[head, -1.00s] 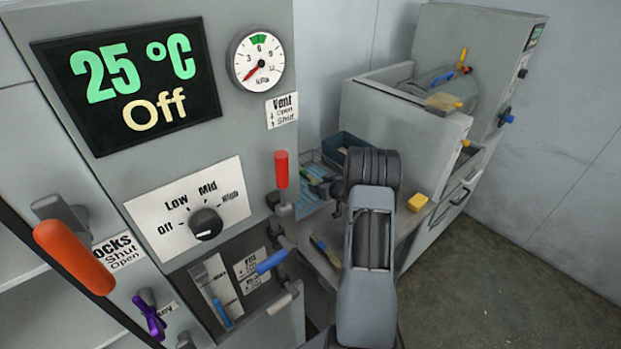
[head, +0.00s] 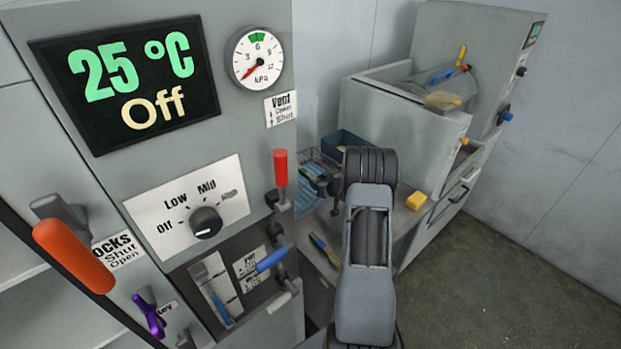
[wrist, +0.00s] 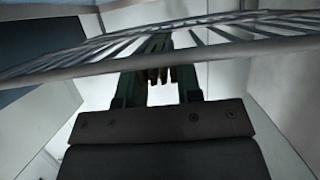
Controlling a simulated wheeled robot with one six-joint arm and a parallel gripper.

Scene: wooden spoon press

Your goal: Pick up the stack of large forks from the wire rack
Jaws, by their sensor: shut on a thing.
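In the wrist view my gripper (wrist: 158,72) has its two greenish fingers on either side of a narrow bundle of brownish pieces, the stack of large forks (wrist: 157,77), and is shut on it. The wire rack (wrist: 236,38) spans the top of that view, its bars crossing close to the fingertips; I cannot tell whether the stack is clear of it. In the head view the wire rack (head: 306,165) stands on the counter beyond the grey cabinet, with light-blue items in it.
A dark blue bin (head: 345,145) is behind the rack. A yellow block (head: 416,201) lies on the counter right of my arm. The grey press cabinet with its red lever (head: 281,168) stands close on the left. A large grey machine (head: 405,130) is at the back right.

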